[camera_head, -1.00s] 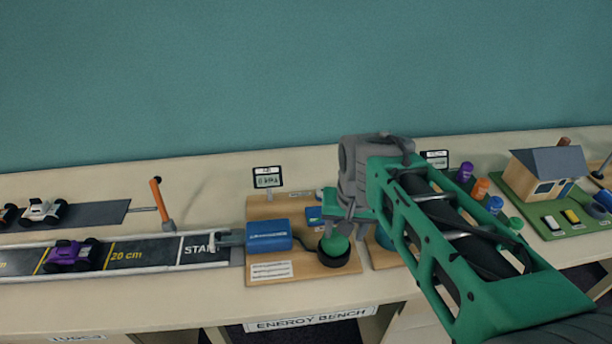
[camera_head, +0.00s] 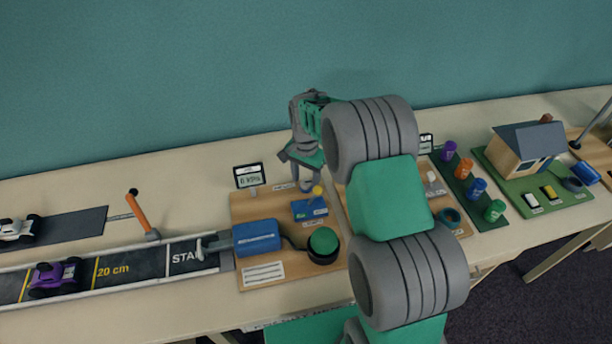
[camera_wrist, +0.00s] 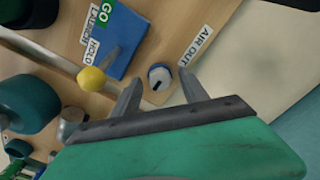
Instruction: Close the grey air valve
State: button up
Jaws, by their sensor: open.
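The small round valve knob (camera_wrist: 160,77) is grey-white with a dark pointer mark and a blue base. In the wrist view it sits on the wooden board beside the "AIR OUT" label (camera_wrist: 196,46). My gripper (camera_wrist: 160,79) is open, with one finger on each side of the knob in that view. I cannot tell whether the fingers touch it. In the head view my gripper (camera_head: 302,168) is over the back edge of the left wooden board (camera_head: 280,210), and the knob is hard to make out beneath it.
A blue launch/hold plate (camera_wrist: 126,45) with a yellow-ball lever (camera_wrist: 92,80) stands close to the knob. A blue box (camera_head: 256,238) and a green dome button (camera_head: 323,241) are nearer the front. A display (camera_head: 249,176) stands behind at left. My arm hides part of the right board.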

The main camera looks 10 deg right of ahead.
jog(key=shift+c, duration=0.3)
grip_shut()
dwell(0.3)
